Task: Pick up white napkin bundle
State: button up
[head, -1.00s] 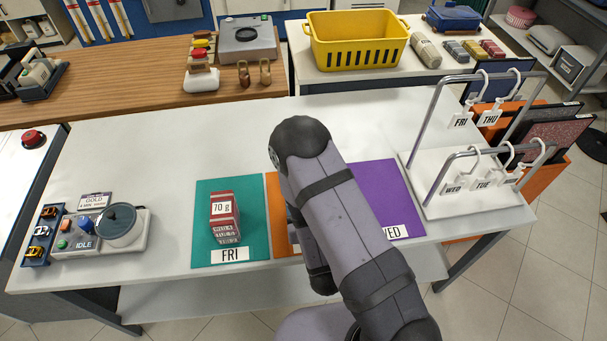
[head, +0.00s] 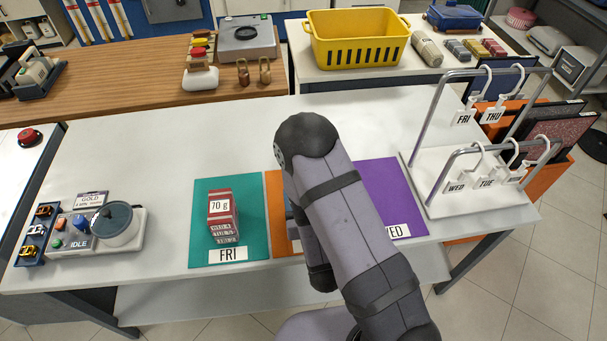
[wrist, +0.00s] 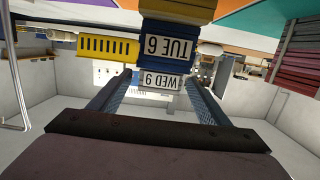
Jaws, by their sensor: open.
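In the wrist view, upside down, a pale bundle with a white WED 9 tag (wrist: 160,79) shows between the fingers of my gripper (wrist: 157,86); it looks like the white napkin bundle. The gripper is open, with one textured finger on each side of it. I cannot tell whether the fingers touch it. A blue bundle tagged TUE 6 (wrist: 165,66) is right against it, with a brown and yellow one beyond. In the head view my arm hides the gripper and most of the orange mat (head: 275,210).
A red bundle stack (head: 222,215) reading 70 g stands on the green FRI mat (head: 252,200). The purple WED mat (head: 395,190) lies right of my arm. A hanger rack (head: 450,170) stands at right, a scale-like device (head: 110,228) at left. The table behind the mats is clear.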

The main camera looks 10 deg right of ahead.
jog(key=shift+w+f+b, duration=0.25)
jog(key=shift+w+b, duration=0.65)
jog(key=shift+b, duration=0.45)
jog(key=shift+w+f+b, duration=0.2)
jog(key=shift+w+b, duration=0.7)
jog(key=shift+b, duration=0.4)
jog(key=w+b, duration=0.1)
jog(key=b, duration=0.2)
jog(key=shift+w, duration=0.25)
jog(key=shift+r, duration=0.1)
jog(key=shift+c, duration=0.3)
jog(key=c, duration=1.1)
jog(key=shift+r, duration=0.1)
notch_tip(320, 180, up, 3)
jog(key=shift+r+p, duration=0.1)
jog(key=shift+p, duration=0.9)
notch_tip(320, 180, up, 7)
jog(key=p, duration=0.7)
